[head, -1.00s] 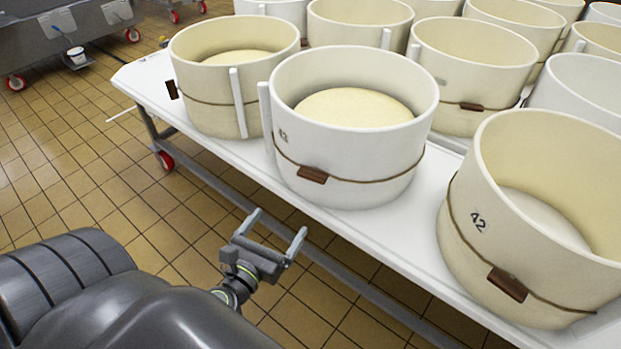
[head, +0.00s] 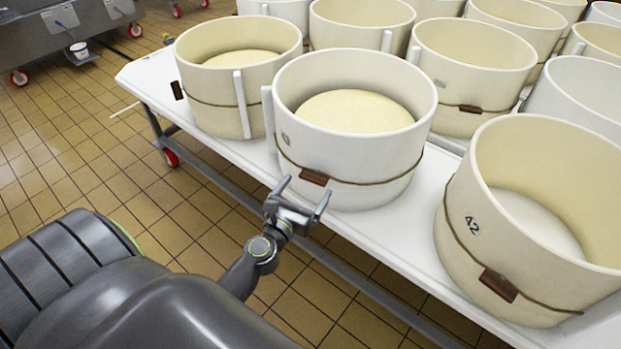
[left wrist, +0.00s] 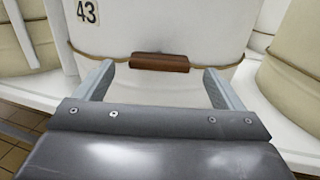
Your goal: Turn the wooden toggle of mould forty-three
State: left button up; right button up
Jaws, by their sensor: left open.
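The white mould (head: 345,175) stands near the front edge of the table. In the left wrist view the mould (left wrist: 165,25) carries the number label 43 (left wrist: 88,11). Its brown wooden toggle (head: 315,178) sits on a cord around its wall, and it also shows in the left wrist view (left wrist: 160,62), lying level. My left gripper (head: 304,190) is open and empty. In the left wrist view its fingers (left wrist: 159,82) are on either side of the toggle, apart from it and just short of it. My right gripper is out of view.
A cream mould marked 42 (head: 515,255) with its own toggle (head: 498,285) stands at right. Another cream mould (head: 215,110) stands at left, with a white upright strip (head: 241,105) between. The white table (head: 405,225) has more moulds behind. Tiled floor (head: 130,170) is clear at left.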

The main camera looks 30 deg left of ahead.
aim_at(311, 181)
pick_arm(q)
jog(key=shift+w+a, duration=0.15)
jog(key=shift+w, duration=0.7)
jog(key=shift+w+a, duration=0.1)
jog(key=shift+w, duration=0.75)
jog(key=c, duration=1)
